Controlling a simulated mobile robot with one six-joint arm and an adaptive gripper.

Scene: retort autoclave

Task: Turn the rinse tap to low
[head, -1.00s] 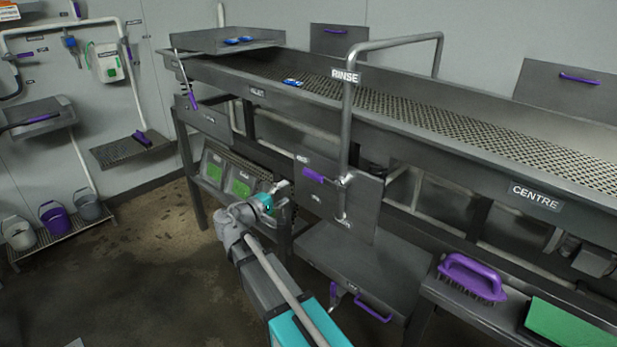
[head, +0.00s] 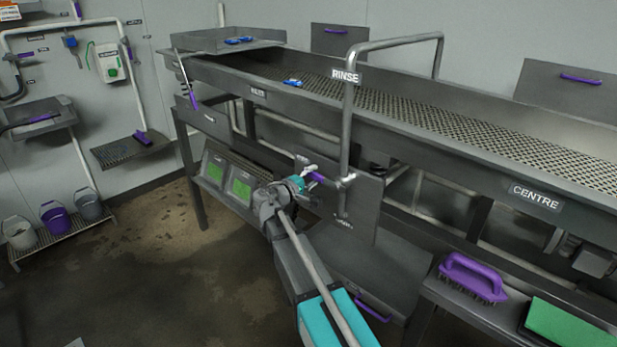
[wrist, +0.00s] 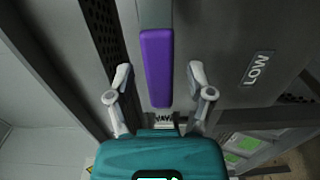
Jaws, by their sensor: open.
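The rinse tap's purple lever handle (wrist: 157,68) lies between the two open fingers of my gripper (wrist: 158,85) in the wrist view, with gaps on both sides. A LOW label (wrist: 257,68) is on the grey plate to the right of the handle there. In the head view my gripper (head: 308,187) is at the purple handle (head: 315,177), in front of the grey tap plate (head: 362,205) below the RINSE sign (head: 345,75). My gripper partly hides the handle there.
The rinse pipe (head: 347,130) rises just right of the handle. The long perforated trough (head: 440,120) runs above. A purple brush (head: 473,277) and a green pad (head: 560,325) lie at the lower right. The floor at the left is open.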

